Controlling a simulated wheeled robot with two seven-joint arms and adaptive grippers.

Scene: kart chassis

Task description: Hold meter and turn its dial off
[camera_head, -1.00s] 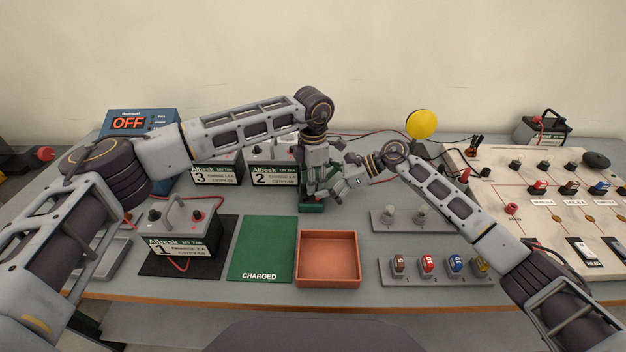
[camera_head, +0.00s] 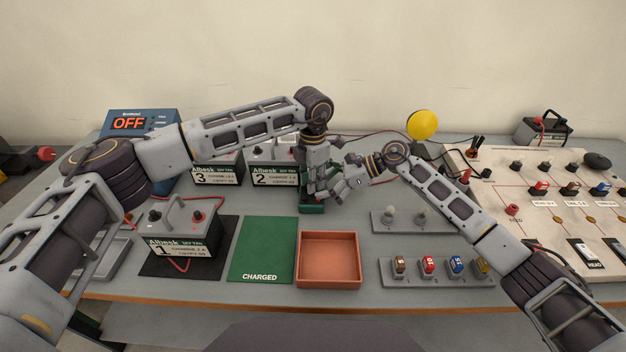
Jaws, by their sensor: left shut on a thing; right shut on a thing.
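The meter (camera_head: 311,207) is a dark green block on the table behind the orange tray, mostly hidden behind my grippers. My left gripper (camera_head: 313,190) points down over it from above and is shut on it. My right gripper (camera_head: 328,193) reaches in from the right and is shut at the meter's upper front, close beside the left gripper. The dial is hidden behind the fingers, so its setting cannot be seen.
An orange tray (camera_head: 329,284) and a green CHARGED mat (camera_head: 261,250) lie in front. Battery 1 (camera_head: 184,243) stands left, batteries 3 (camera_head: 217,177) and 2 (camera_head: 275,177) behind. A fuse strip (camera_head: 436,279), a bulb holder strip (camera_head: 385,222) and a switch board (camera_head: 535,205) are right.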

